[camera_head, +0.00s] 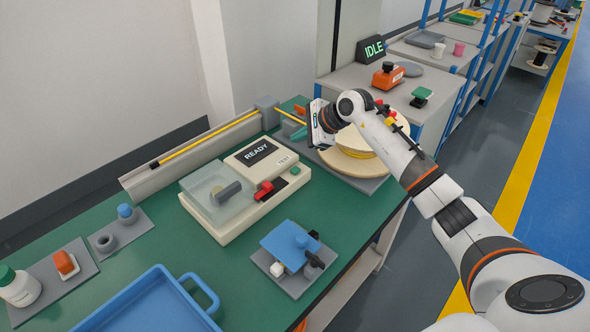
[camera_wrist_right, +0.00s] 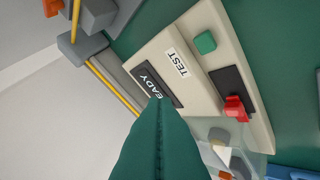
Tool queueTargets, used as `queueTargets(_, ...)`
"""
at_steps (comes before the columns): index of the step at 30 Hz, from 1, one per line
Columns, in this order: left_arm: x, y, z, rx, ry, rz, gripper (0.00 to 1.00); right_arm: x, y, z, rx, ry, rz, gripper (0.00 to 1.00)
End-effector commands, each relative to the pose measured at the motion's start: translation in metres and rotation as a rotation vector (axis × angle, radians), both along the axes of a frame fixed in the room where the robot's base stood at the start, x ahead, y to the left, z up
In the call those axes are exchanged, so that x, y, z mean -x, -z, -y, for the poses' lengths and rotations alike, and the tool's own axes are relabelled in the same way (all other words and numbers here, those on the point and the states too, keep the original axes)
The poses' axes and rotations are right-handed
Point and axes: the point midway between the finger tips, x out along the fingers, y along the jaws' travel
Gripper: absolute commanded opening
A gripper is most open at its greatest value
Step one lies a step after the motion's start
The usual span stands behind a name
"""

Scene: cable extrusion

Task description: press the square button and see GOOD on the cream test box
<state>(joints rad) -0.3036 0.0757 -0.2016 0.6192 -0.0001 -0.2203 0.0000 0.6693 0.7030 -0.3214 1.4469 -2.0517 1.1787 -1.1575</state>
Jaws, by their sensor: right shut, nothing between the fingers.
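The cream test box (camera_head: 225,226) sits on the green bench. Its dark display (camera_head: 257,152) reads READY; the wrist view partly shows the same word. The green square button (camera_head: 296,170) is on its top, beside the TEST label; it also shows in the right wrist view (camera_wrist_right: 205,42). A red lever (camera_head: 264,188) stands in a dark slot, and a clear cover (camera_head: 212,188) is at the left end. My right gripper (camera_head: 299,134) is behind the box, above the bench and apart from the button. Its teal fingers (camera_wrist_right: 160,145) are shut and empty. My left gripper is out of view.
A yellow cable (camera_head: 205,139) lies along a grey channel behind the box. A cream spool (camera_head: 352,160) stands beneath my right arm. A blue-topped fixture (camera_head: 288,245) and a blue tray (camera_head: 150,305) are in front. A sign on the back bench reads IDLE (camera_head: 374,49).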

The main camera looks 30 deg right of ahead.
Motion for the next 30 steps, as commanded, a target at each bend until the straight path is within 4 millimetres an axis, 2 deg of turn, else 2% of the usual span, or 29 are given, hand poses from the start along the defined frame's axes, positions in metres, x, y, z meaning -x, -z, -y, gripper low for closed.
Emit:
queueTargets(13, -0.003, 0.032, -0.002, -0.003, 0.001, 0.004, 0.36, 0.0, 0.061, -0.001, -0.003, 0.001, -0.002, 0.0)
queueTargets(16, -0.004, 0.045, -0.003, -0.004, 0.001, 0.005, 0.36, 0.0, 0.074, 0.0, 0.001, 0.001, 0.0, 0.0)
queueTargets(21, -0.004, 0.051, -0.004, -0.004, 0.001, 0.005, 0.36, 0.0, 0.083, 0.0, 0.0, 0.0, 0.0, 0.0)
queueTargets(30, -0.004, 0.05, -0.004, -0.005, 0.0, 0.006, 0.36, 0.0, 0.082, 0.0, -0.001, 0.001, 0.0, 0.0)
